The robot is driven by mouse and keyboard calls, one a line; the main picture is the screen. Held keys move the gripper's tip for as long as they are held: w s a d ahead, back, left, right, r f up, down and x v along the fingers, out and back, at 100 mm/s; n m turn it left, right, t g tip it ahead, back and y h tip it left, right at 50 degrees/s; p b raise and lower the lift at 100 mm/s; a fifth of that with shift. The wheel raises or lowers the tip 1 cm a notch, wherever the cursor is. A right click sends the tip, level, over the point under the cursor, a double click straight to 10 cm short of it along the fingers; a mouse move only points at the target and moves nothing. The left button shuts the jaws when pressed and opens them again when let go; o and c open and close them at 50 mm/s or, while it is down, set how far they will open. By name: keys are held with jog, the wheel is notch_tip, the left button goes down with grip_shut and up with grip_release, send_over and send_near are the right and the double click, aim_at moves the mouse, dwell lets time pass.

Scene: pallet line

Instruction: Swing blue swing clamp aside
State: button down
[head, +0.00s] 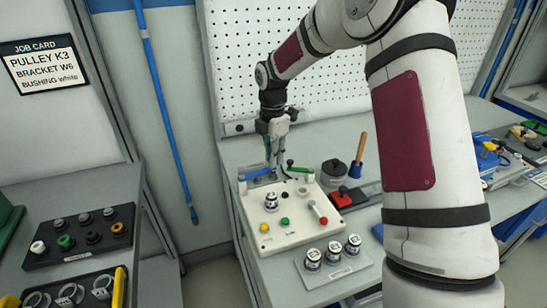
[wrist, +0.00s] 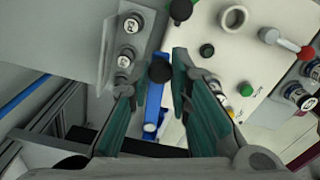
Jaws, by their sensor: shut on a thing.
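The blue swing clamp (head: 258,174) sits at the back left corner of the white fixture board (head: 290,235). In the wrist view its blue arm (wrist: 153,120) runs down from a round black knob (wrist: 160,72). My gripper (head: 273,163) is lowered over the clamp from above. In the wrist view my gripper (wrist: 163,70) has its fingers on either side of the black knob and is shut on it. The fingers partly hide the clamp in the head view, so its exact angle is hard to tell.
A green clamp (head: 300,169) stands at the board's back right. A labelled cylinder (head: 271,201), a red-tipped lever (head: 318,210) and coloured buttons are on the board. A tray of labelled cylinders (head: 333,262) lies in front. A perforated panel (head: 240,60) rises behind.

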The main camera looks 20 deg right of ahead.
jog(key=shift+w, duration=0.1)
jog(key=c, duration=1.5)
grip_release()
jog(key=shift+o, duration=0.2)
jog(key=shift+r, duration=0.1)
notch_tip(320, 180, up, 12)
